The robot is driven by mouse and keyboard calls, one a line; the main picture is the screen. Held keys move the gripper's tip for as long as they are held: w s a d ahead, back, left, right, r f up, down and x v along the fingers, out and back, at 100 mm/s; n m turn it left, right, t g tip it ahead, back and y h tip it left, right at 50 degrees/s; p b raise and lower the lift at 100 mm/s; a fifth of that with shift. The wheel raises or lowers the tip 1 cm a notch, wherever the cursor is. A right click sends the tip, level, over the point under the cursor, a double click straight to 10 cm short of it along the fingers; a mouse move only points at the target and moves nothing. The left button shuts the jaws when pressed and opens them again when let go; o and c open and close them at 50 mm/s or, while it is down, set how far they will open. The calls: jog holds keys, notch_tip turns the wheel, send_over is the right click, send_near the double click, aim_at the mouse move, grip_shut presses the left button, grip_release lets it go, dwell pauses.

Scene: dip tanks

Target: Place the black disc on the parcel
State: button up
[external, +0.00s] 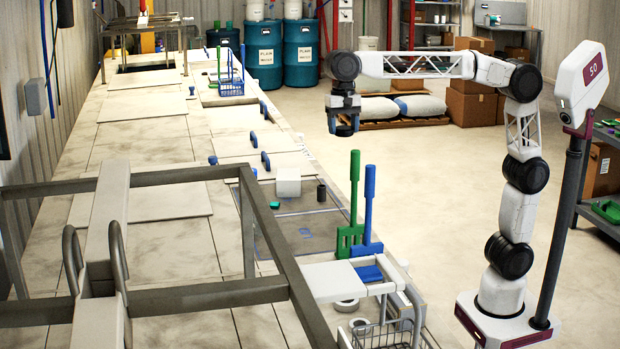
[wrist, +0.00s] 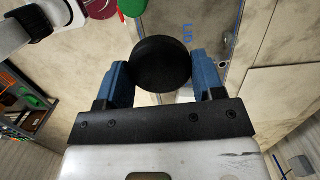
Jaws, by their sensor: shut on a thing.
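The black disc (wrist: 161,63) is held between the two blue fingers of my gripper (wrist: 160,80) in the wrist view. In the external view my gripper (external: 343,122) hangs fingers down in the air, right of the long bench; the disc is hard to make out there. A white block (external: 287,181), the only parcel-like thing on the bench, sits behind the grey lid panel; I cannot tell for sure that it is the parcel. My gripper is above and to the right of it in the picture, apart from it. The block cannot be made out in the wrist view.
A dark cylinder (external: 321,192) and a small green block (external: 275,205) stand near the white block. Green (external: 352,200) and blue (external: 369,205) long-handled paddles rise at the bench's right edge. A grey metal frame (external: 270,230) spans the near bench. Cardboard boxes (external: 470,105) lie beyond.

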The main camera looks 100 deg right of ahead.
jog(key=s+a+n, duration=0.1)
jog(key=s+a, duration=0.5)
jog(key=a, duration=0.5)
jog(key=s+a, duration=0.6)
jog(key=a, duration=0.4)
jog(key=s+a+n, duration=0.1)
jog(key=s+a, duration=0.5)
jog(key=a, duration=0.5)
notch_tip(320, 180, down, 26)
jog(key=shift+m, duration=0.3)
jog(key=shift+f, duration=0.1)
send_over(404, 295)
jog(key=shift+s+d+f, duration=0.15)
jog(key=shift+s+f, duration=0.3)
jog(key=shift+f, duration=0.2)
jog(key=shift+w+a+f, duration=0.1)
jog(key=shift+w+a, duration=0.15)
jog(key=shift+w, duration=0.2)
jog(key=shift+s+f, duration=0.1)
jog(key=shift+f, duration=1.6)
